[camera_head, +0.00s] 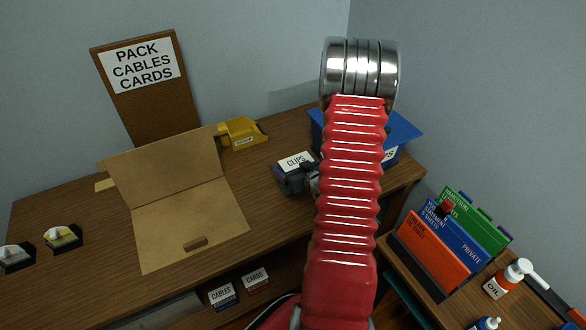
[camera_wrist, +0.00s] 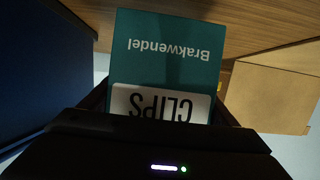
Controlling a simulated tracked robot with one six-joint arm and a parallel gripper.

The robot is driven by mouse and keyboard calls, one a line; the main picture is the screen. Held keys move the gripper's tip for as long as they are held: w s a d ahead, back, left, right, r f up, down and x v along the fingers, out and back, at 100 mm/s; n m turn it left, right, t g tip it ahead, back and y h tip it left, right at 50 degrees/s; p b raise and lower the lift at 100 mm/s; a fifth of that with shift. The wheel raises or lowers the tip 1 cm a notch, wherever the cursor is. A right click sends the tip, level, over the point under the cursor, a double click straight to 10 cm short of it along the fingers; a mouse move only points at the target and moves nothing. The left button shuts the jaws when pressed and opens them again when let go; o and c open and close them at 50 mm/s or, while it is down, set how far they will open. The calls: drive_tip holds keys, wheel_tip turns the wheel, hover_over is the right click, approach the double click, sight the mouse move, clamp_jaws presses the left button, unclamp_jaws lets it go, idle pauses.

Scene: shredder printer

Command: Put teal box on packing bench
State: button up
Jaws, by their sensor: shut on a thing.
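The teal box (camera_wrist: 165,50), marked "Brakwendel" and "CLIPS", is upside down in the wrist view. My gripper (camera_wrist: 165,105) is shut on it, with dark fingers at its two sides. In the head view the box shows its white CLIPS label (camera_head: 295,160), left of my red arm, with my gripper (camera_head: 312,182) at its right end, partly hidden by the arm. The box is over the right part of the wooden packing bench (camera_head: 265,205). I cannot tell whether it touches the bench top.
An open cardboard carton (camera_head: 190,215) lies on the bench, with a yellow tape dispenser (camera_head: 243,133) behind it. A blue bin (camera_head: 405,133) stands behind my arm. Folders (camera_head: 455,235) and an oil bottle (camera_head: 505,280) are on the right-hand table. Bare bench shows between carton and teal box.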

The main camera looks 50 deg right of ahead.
drive_tip(key=shift+f, duration=1.35)
drive_tip(key=shift+f, duration=0.1)
drive_tip(key=o, duration=1.1)
drive_tip(key=shift+s+r, duration=0.15)
drive_tip(key=shift+r, duration=0.05)
drive_tip(key=v, duration=1.1)
drive_tip(key=shift+s+a+r, duration=0.1)
drive_tip(key=shift+s, duration=0.25)
